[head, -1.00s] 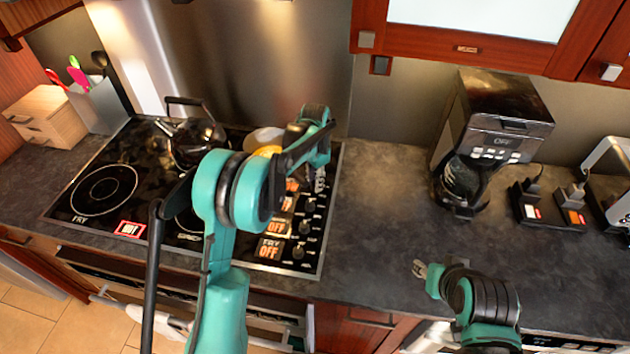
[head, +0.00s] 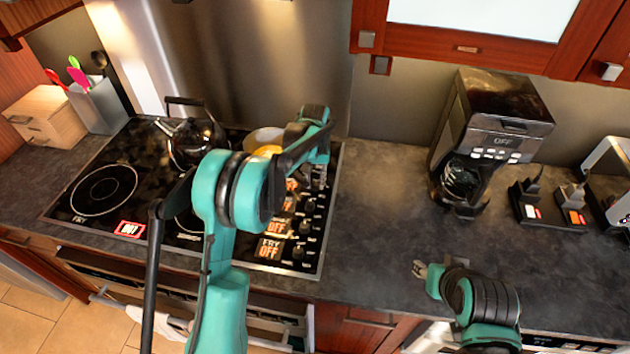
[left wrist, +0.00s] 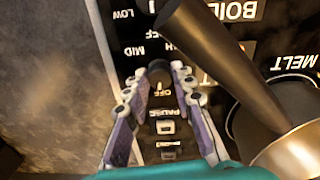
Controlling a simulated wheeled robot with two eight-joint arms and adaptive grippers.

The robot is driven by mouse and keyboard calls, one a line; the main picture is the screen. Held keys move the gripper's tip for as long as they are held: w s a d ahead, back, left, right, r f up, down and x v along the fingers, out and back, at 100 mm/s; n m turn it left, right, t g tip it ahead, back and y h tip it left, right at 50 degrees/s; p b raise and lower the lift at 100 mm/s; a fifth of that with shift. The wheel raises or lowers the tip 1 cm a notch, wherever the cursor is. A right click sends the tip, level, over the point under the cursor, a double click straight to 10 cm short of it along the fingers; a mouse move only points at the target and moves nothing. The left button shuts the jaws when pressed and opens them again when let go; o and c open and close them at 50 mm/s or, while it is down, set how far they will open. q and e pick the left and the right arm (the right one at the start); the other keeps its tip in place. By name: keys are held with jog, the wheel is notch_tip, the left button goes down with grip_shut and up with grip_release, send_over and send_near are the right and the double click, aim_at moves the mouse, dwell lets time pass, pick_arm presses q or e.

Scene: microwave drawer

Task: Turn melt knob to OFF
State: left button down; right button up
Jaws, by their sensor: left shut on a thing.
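The cooktop's control strip holds a column of dark knobs (head: 306,228) beside lit orange OFF displays (head: 269,249). The MELT label (left wrist: 294,64) shows upside down at the right of the left wrist view. My left gripper (head: 318,179) is over the far end of the knob column, and its arm hides part of the cooktop. In the left wrist view, its fingertips (left wrist: 157,76) are shut on a dark knob (left wrist: 158,70), with an OFF mark just below it. My right gripper (head: 419,269) hangs over the counter's front, away from the knobs; its jaw opening is too small to judge.
A pan (head: 262,136) with something yellow stands behind my left arm. Its thick handle (left wrist: 215,35) appears close to the gripper in the left wrist view. A kettle (head: 195,142) stands at the back left, a coffee maker (head: 490,130) at the right. The counter between (head: 375,215) is clear.

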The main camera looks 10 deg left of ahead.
aim_at(315, 183)
pick_arm(q)
jog(key=shift+n, duration=0.7)
jog(key=c, duration=1.3)
grip_release()
jog(key=shift+o, duration=0.2)
notch_tip(315, 183, up, 12)
